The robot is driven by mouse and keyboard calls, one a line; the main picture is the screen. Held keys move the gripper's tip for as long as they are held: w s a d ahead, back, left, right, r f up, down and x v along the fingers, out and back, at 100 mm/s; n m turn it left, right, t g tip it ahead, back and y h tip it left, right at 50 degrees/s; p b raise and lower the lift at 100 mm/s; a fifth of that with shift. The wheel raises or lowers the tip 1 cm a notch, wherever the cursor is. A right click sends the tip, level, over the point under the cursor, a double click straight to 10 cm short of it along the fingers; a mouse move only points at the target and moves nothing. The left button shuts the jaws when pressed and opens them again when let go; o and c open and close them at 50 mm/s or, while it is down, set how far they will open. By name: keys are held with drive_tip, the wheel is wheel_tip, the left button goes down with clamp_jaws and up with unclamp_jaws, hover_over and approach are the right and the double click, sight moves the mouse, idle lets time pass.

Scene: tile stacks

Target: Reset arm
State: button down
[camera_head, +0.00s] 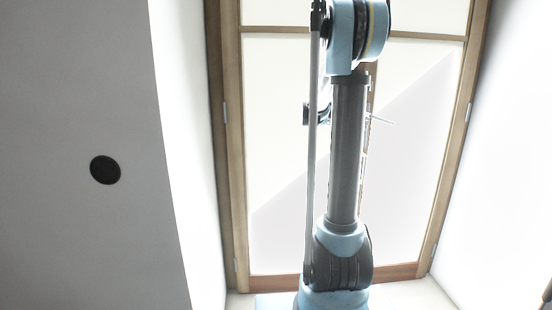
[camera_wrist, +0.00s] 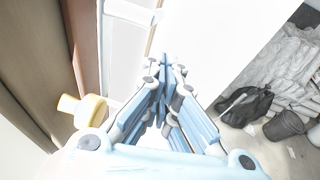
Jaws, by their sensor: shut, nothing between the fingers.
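My gripper (camera_wrist: 165,68) shows in the wrist view, its light blue fingers reaching up from the lower edge. The fingertips meet near the upper middle of the picture, and nothing is between them. In the head view my arm stands upright in front of a wood-framed door, and the gripper itself cannot be made out there.
The door (camera_head: 290,120) has pale panels, with white walls on both sides. A round black disc (camera_head: 105,170) is on the grey-white surface at left. The wrist view shows a yellowish knob (camera_wrist: 84,109) at left, and a dark bag (camera_wrist: 245,106) and a grey bin (camera_wrist: 285,125) at right.

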drive_tip(key=s+a+f+m+y, duration=0.5)
drive_tip(key=s+a+f+m, duration=0.3)
drive_tip(key=s, duration=0.5)
drive_tip(key=s+a+f+m+y, duration=0.5)
drive_tip(key=s+a+f, duration=0.45)
drive_tip(key=s, duration=0.25)
drive_tip(key=s+a+f+m+y, duration=0.4)
drive_tip(key=s+a+f+m, duration=0.4)
drive_tip(key=s, duration=0.5)
drive_tip(key=w+d+r+m+t+y, duration=0.2)
drive_tip(key=w+d+r+m, duration=0.2)
drive_tip(key=w+r+m, duration=0.45)
drive_tip(key=w+d+r+m+t+y, duration=0.2)
drive_tip(key=w+d+r+m, duration=0.3)
drive_tip(key=w+m, duration=0.6)
drive_tip(key=w+d+r+m+t+h, duration=0.1)
drive_tip(key=w+d+r+m+t, duration=0.2)
drive_tip(key=d+m, duration=0.5)
drive_tip(key=w+d+r+m+t, duration=0.1)
drive_tip(key=w+d+r+m, duration=0.3)
drive_tip(key=d, duration=0.7)
drive_tip(key=w+d+r+m+t+h, duration=0.1)
drive_tip(key=w+d+r+m+t, duration=0.15)
drive_tip(key=d+r+m, duration=0.55)
drive_tip(key=w+d+f+n, duration=0.1)
drive_tip(key=w+f, duration=0.3)
drive_tip(key=w, duration=0.5)
drive_tip(key=shift+w+d+f+n, duration=0.25)
drive_tip(key=shift+d+n, duration=0.15)
drive_tip(key=shift+n, duration=0.25)
